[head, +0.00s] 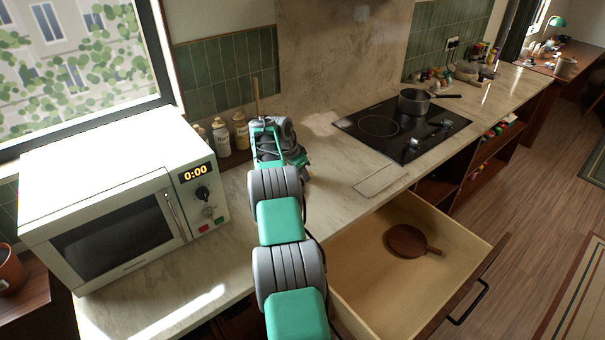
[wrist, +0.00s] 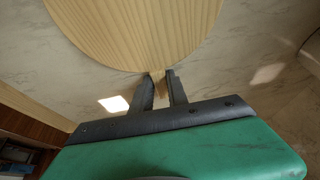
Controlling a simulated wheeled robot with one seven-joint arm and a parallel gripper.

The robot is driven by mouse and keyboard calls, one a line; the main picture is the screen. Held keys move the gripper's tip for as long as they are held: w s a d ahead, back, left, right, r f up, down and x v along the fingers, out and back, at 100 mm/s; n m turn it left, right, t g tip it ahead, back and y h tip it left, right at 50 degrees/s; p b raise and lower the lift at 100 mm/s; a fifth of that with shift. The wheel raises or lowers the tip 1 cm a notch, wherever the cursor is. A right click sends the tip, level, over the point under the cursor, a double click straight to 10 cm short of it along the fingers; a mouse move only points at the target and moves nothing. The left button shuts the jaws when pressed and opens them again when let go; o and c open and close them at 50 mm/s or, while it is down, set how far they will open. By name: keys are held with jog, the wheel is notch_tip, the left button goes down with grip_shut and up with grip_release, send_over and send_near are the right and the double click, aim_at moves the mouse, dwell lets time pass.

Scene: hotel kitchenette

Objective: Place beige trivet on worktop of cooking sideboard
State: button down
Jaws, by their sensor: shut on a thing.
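The beige trivet (wrist: 135,30) is a round, pale, wood-striped disc that fills the upper part of the wrist view. My gripper (wrist: 159,85) is shut on its near edge, where a short beige stub shows between the fingers. In the head view my gripper (head: 266,130) is over the back of the worktop (head: 325,150), between the microwave and the hob. A thin upright beige strip (head: 257,95) above it seems to be the trivet seen edge-on. Whether the trivet touches the worktop I cannot tell.
A white microwave (head: 120,190) stands left; bottles (head: 240,130) stand by the wall beside my gripper. A black hob (head: 400,125) with a pot (head: 413,101) lies right. An open drawer (head: 350,290) below holds a dark brown round board (head: 406,241).

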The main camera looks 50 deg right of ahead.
jog(key=shift+f, duration=0.2)
jog(key=c, duration=1.3)
grip_release()
jog(key=shift+r, duration=0.1)
jog(key=shift+r, duration=0.3)
jog(key=v, duration=1.1)
jog(key=shift+a+r+p, duration=0.3)
jog(key=shift+w, duration=0.1)
